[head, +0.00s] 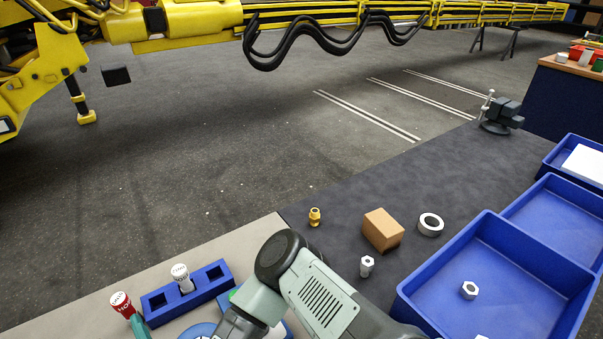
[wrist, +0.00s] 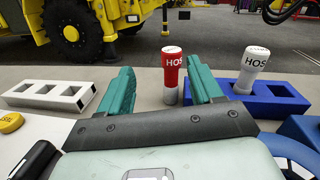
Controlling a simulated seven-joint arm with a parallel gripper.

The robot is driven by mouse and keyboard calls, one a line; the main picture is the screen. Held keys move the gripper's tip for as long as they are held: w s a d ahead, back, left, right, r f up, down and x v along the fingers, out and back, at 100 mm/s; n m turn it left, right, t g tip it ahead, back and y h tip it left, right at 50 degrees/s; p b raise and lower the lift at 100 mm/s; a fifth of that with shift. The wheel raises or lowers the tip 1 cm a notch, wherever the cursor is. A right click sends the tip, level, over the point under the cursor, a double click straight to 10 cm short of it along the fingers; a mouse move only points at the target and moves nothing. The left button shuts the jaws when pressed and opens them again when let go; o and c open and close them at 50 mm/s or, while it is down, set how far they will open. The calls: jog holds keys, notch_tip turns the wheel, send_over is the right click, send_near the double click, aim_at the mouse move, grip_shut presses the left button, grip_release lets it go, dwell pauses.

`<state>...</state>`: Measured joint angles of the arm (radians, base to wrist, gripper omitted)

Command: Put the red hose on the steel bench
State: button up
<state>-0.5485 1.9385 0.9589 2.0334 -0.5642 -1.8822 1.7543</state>
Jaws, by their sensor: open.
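The red hose (wrist: 172,66), a short piece with a red lettered top and a pale lower part, stands upright. It also shows at the lower left of the head view (head: 121,302). My gripper (wrist: 160,80) is open, with its teal fingers to either side of the red hose in the wrist view. The hose looks nearer the right finger; I cannot tell if they touch. In the head view a teal finger shows just below the hose. A pale worktop (head: 70,318) lies under it, and a dark grey bench top (head: 440,180) lies to the right; I cannot tell which is steel.
A white-topped hose (wrist: 253,62) stands in a blue slotted block (head: 158,303) beside the red one. A pale slotted block (wrist: 48,94) is at left. The dark top holds a brass fitting (head: 315,217), cardboard box (head: 382,230), ring (head: 431,224), nut (head: 367,266) and blue bins (head: 480,238).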

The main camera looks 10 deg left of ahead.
aim_at(115, 295)
jog(key=w+r+n+g, duration=0.8)
jog(key=w+n, duration=0.5)
jog(key=n, duration=0.6)
jog(key=w+d+r+n+t+h, duration=0.1)
jog(key=w+d+r+n+h, duration=0.35)
jog(key=d, duration=0.45)
jog(key=w+d+r+n+t+h, duration=0.1)
jog(key=w+d+r+t+h, duration=0.15)
jog(key=w+d+r, duration=0.5)
jog(key=s+d+r+h, duration=0.1)
jog(key=d+r+h, duration=0.3)
jog(key=d, duration=0.6)
jog(key=d+r+h, duration=0.2)
jog(key=d+r, duration=0.4)
jog(key=d, duration=0.4)
jog(key=s+d+r, duration=0.3)
jog(key=s+d, duration=0.3)
jog(key=s, duration=0.2)
jog(key=s+d+r+h, duration=0.1)
jog(key=s+d+r, duration=0.2)
jog(key=s+d, duration=0.3)
jog(key=shift+s+g+h, duration=0.3)
jog(key=shift+s+g, duration=0.15)
jog(key=shift+s, duration=0.45)
